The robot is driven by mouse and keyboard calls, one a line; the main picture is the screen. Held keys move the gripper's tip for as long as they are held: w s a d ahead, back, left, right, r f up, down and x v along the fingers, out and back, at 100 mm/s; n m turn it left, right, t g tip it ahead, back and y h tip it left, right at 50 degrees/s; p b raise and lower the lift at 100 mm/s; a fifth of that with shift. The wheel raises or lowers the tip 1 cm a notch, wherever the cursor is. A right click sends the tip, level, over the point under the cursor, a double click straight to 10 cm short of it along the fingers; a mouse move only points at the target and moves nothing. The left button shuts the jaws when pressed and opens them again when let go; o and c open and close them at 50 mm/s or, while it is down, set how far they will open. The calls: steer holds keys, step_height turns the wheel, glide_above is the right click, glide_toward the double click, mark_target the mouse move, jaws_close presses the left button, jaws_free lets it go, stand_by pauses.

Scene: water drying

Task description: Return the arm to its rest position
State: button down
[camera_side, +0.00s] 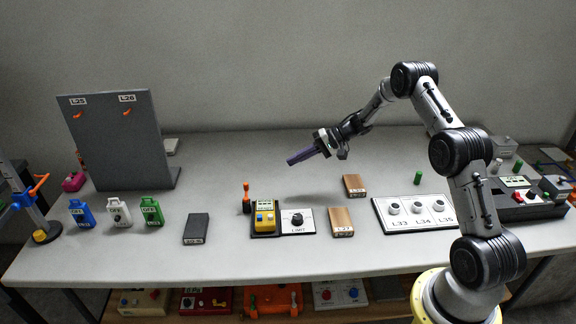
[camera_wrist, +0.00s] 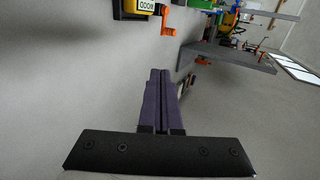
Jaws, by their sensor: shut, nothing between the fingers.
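My gripper (camera_side: 290,161) is in the air above the middle of the table (camera_side: 215,270) in the side view, pointing left and slightly down. Its two long purple fingers lie together, shut, with nothing between them. In the wrist view the fingers (camera_wrist: 160,72) also show side by side and empty. My arm reaches up from its yellow base at the lower right and bends over toward the left. The gripper touches nothing.
Below stand a yellow device (camera_side: 265,217), a knob panel (camera_side: 298,221) and wooden blocks (camera_side: 341,222). Air around the gripper is clear.

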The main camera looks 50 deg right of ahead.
stand_by(0.3)
